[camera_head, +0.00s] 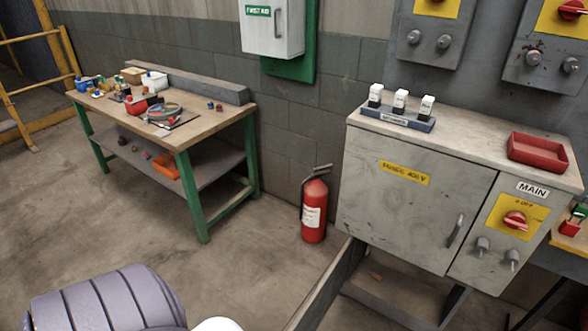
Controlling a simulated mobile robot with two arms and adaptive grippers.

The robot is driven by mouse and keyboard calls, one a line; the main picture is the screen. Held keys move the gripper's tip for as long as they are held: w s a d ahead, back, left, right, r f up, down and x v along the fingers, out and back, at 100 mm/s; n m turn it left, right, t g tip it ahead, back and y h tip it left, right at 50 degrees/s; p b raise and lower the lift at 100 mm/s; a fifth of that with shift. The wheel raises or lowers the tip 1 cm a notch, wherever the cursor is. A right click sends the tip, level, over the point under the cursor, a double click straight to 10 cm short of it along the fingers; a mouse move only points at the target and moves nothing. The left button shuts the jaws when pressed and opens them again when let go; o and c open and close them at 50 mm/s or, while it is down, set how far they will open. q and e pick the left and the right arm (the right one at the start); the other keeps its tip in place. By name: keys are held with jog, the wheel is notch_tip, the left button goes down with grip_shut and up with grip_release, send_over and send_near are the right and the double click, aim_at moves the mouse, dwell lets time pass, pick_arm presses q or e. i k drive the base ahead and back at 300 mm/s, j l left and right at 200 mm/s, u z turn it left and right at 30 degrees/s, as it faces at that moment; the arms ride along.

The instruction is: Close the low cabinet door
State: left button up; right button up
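The low grey cabinet (470,145) stands at the right against the wall on a dark stand. Its door (390,205) carries a yellow "FUSES 400 V" label and a metal handle (455,230) near its right edge. The door looks about flush with the front; I cannot tell whether a small gap is left. To its right is a fixed panel marked "MAIN" with a red switch (514,220) and two grey knobs. Neither of my grippers is in view.
A red fire extinguisher (314,208) stands on the floor left of the cabinet. A green-legged workbench (225,107) with tools is at the left. Fuses in a grey holder (398,118) and a red tray (538,152) sit on the cabinet. The floor between is open.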

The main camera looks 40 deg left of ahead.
aim_at(310, 318)
jog(key=k+j, duration=0.1)
jog(key=j, duration=0.7)
jog(key=k+j, duration=0.15)
jog(key=j, duration=0.25)
jog(key=k+j+z, duration=0.1)
jog(key=j, duration=0.35)
jog(key=k+j, duration=0.1)
jog(key=j, duration=0.3)
jog(key=k+j, duration=0.1)
jog(key=j, duration=0.3)
jog(key=i+j+z, duration=0.35)
jog(key=j, duration=0.25)
jog(key=i+j+z, duration=0.2)
jog(key=i+j, duration=0.05)
jog(key=j, duration=0.1)
